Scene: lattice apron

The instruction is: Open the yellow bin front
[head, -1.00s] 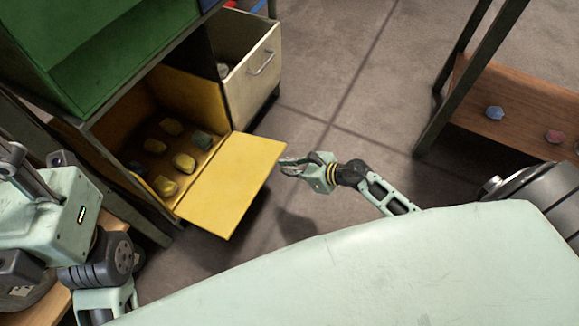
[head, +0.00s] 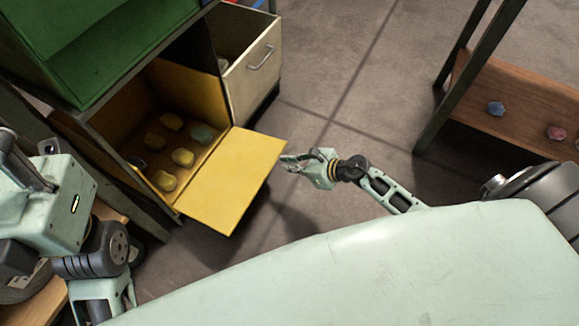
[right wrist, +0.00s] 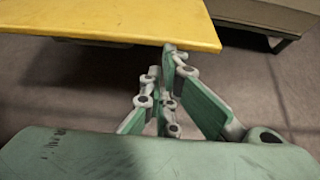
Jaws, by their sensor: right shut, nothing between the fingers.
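The yellow bin front (head: 232,181) is folded down and outward, lying roughly flat in front of its compartment. The yellow bin's inside (head: 188,92) shows, with several yellow lumps and a grey-green one (head: 202,134) on its floor. My right gripper (head: 286,160) is shut and empty, just beyond the right edge of the front. In the right wrist view the front (right wrist: 110,20) shows as a yellow panel above the fingers (right wrist: 168,55); I cannot tell whether they touch it. My left arm shows at the left of the head view, but its fingertips cannot be made out.
A green bin (head: 95,50) sits above the yellow one. A cream bin (head: 252,70) with a handle stands beside it, its top open. A wooden shelf (head: 515,115) with a blue piece (head: 495,108) and a pink piece (head: 556,133) is at right. Floor between is clear.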

